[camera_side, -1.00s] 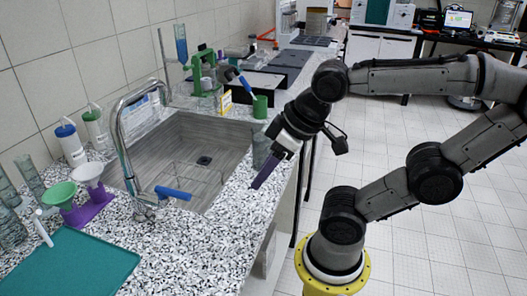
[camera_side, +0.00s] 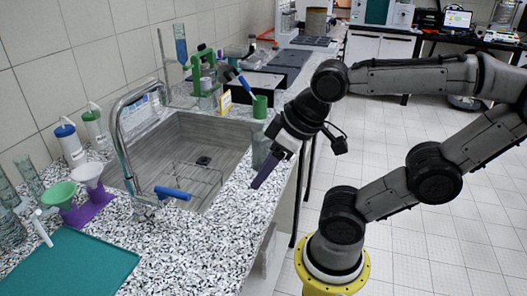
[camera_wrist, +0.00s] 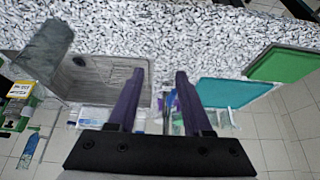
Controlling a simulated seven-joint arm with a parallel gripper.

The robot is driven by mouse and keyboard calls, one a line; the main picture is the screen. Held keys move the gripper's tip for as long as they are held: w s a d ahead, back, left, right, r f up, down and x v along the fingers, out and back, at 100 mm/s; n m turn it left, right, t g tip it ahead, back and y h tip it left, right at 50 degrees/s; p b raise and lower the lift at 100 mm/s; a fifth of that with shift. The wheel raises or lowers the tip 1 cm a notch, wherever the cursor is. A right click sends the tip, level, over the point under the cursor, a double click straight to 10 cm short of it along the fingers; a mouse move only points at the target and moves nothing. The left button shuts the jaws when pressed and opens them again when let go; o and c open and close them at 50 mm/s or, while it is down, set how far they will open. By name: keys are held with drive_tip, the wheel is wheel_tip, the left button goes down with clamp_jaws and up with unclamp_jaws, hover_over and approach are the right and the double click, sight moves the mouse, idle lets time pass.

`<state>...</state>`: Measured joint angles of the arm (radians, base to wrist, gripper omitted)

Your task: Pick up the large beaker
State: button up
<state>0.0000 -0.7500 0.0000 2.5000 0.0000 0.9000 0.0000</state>
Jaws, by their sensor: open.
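A clear grey glass vessel, which looks like the large beaker (camera_side: 261,147), stands at the right end of the sink, partly hidden behind my gripper in the side view. In the wrist view the beaker (camera_wrist: 45,50) is at the upper left, left of my fingers and apart from them. My gripper (camera_side: 258,183) hangs over the front edge of the counter, its purple fingers pointing down and to the left. In the wrist view my gripper (camera_wrist: 160,74) is open, with nothing held between the fingers.
The sink (camera_side: 165,145) with its tap (camera_side: 122,140) and blue handle lies left of my gripper. A green cup (camera_side: 260,107) stands behind the beaker. Funnels in a purple stand (camera_side: 90,208) and a teal mat (camera_side: 70,265) are at the left. The speckled counter (camera_side: 215,235) is clear in front.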

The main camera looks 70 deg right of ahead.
drive_tip(key=shift+o, duration=0.2)
drive_tip(key=o, duration=0.8)
drive_tip(key=shift+c, duration=0.2)
drive_tip(key=w+d+r+m+g, duration=0.1)
drive_tip(key=w+d+r+m, duration=0.15)
drive_tip(key=r+m, duration=0.3)
drive_tip(key=m+g, duration=0.5)
drive_tip(key=m, duration=0.8)
hover_over(263, 148)
drive_tip(key=d, duration=0.4)
wheel_tip(263, 148, down, 5)
drive_tip(key=shift+n, duration=0.25)
drive_tip(key=f, duration=0.8)
drive_tip(key=w+f, duration=0.1)
drive_tip(key=f, duration=0.3)
drive_tip(key=shift+a+f, duration=0.25)
drive_tip(key=shift+a, duration=0.1)
